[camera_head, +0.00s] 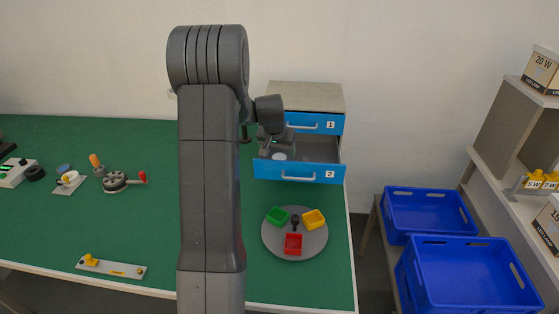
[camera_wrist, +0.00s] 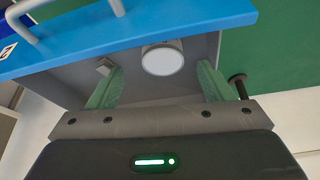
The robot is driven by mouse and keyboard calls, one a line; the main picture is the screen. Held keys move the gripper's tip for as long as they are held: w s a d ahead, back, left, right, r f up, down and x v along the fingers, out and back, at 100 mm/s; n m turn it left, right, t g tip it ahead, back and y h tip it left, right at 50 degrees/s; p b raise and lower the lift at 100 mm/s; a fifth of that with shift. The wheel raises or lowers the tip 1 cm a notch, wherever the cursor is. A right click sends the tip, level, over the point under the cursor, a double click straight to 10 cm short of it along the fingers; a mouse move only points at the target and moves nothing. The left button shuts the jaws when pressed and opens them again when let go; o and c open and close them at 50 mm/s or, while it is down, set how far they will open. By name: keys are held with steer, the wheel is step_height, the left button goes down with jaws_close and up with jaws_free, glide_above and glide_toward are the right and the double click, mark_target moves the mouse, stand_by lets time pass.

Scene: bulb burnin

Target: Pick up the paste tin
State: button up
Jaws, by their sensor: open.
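The paste tin appears to be the round, white-topped tin (camera_head: 279,156) inside the open lower drawer (camera_head: 299,172), marked 2. In the wrist view the tin (camera_wrist: 162,58) lies on the grey drawer floor, seen between and beyond my fingertips. My gripper (camera_head: 275,146) is over the left part of the drawer, with my arm coming in from the left. In the wrist view my gripper (camera_wrist: 160,76) has its two green fingers spread wide with nothing between them. The tin stands apart from both fingers. How far above it they are is hard to tell.
The upper drawer (camera_head: 312,122), marked 1, is shut. A small grey piece (camera_wrist: 104,66) shows near the left finger. A round tray (camera_head: 295,252) with green, red and yellow bins stands in front. Blue crates (camera_head: 468,281) stand right of the table. My arm hides the table's middle.

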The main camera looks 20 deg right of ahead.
mark_target(279, 157)
steer(key=shift+p+x, duration=0.6)
steer(key=shift+x, duration=1.7)
steer(key=shift+w+a, duration=0.15)
steer(key=c, duration=1.2)
steer(key=shift+r, duration=0.1)
